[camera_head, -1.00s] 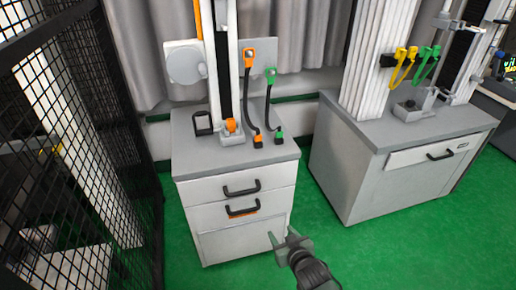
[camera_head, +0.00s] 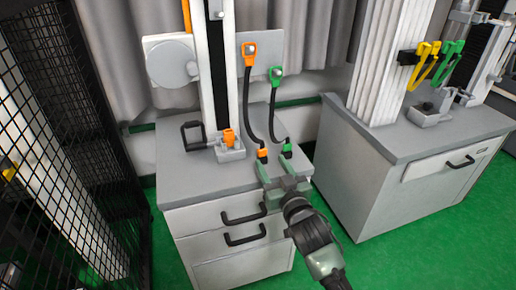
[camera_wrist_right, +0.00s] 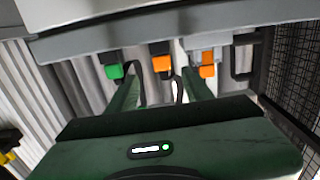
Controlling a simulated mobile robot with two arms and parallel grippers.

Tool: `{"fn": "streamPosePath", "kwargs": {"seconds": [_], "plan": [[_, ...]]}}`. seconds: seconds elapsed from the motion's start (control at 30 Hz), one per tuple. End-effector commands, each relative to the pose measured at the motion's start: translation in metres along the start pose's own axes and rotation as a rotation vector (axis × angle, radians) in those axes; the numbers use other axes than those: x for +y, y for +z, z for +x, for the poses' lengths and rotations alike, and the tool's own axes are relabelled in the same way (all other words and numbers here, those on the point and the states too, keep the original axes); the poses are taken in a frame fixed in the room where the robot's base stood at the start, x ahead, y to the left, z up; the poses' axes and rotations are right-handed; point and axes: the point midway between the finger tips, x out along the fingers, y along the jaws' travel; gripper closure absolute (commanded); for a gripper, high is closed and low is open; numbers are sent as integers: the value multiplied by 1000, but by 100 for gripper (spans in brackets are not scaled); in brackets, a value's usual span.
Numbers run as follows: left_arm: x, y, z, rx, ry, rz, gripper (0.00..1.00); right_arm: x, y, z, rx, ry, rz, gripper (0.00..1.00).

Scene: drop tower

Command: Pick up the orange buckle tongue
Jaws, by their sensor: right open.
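A black strap has an orange end piece (camera_head: 262,153) low at the grey cabinet top's front and another orange piece (camera_head: 249,49) hanging on a plate above. I cannot tell for sure which is the buckle tongue. My right gripper (camera_head: 276,166) is open at the cabinet's front edge, its fingers pointing at the lower orange piece. In the right wrist view that orange piece (camera_wrist_right: 161,63) appears between the two fingertips (camera_wrist_right: 160,72), ahead of them; contact cannot be told. My left gripper is not in view.
A green end piece (camera_head: 286,150) sits close beside the orange one, its upper piece (camera_head: 275,73) hanging above. A grey holder with an orange part (camera_head: 229,137) stands left by the column. A second cabinet (camera_head: 400,150) is on the right, a black mesh fence (camera_head: 60,140) on the left.

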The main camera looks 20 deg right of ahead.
Motion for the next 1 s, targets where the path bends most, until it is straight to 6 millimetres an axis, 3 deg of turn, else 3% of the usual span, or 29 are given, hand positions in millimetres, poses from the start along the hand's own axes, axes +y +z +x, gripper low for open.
{"fn": "streamPosePath", "kwargs": {"seconds": [0.5,0.83,1.0], "plan": [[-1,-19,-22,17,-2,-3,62,-4,0,66,-1,-1,0,49],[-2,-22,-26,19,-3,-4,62,-4,0,74,-2,-1,0,49],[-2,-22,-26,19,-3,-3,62,-4,0,74,-2,-1,0,96]]}}
